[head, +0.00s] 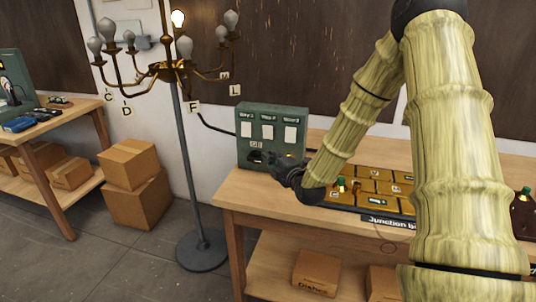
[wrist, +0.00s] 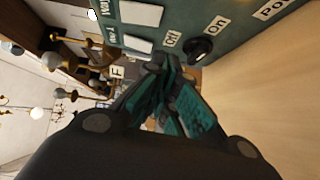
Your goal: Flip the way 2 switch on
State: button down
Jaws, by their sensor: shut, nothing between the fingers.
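The green switch box (head: 244,128) stands at the left end of the workbench, with three labelled columns and a white plate under each label. The middle plate (head: 267,132) sits under what reads as Way 2; I cannot make out a switch lever there. My gripper (head: 268,160) is at the lower front of the box, covering part of it. In the wrist view the shut, empty fingers (wrist: 157,68) point at the panel's lower edge, close to a black knob (wrist: 201,51) between Off and On labels, near a partly cut-off Power label. Contact cannot be told.
A brass chandelier (head: 168,70) on a grey stand is left of the bench, with one bulb (head: 178,19) lit. The junction board (head: 340,199) lies right of the box, partly behind my arm. Cardboard boxes (head: 128,163) are stacked on the floor at left.

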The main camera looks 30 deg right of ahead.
jog(key=shift+s+a+f+b, duration=0.15)
jog(key=shift+s+b, duration=0.1)
jog(key=shift+s, duration=1)
jog(key=shift+s+a+f+b, duration=0.1)
jog(key=shift+s+b, duration=0.15)
jog(key=shift+s, duration=0.95)
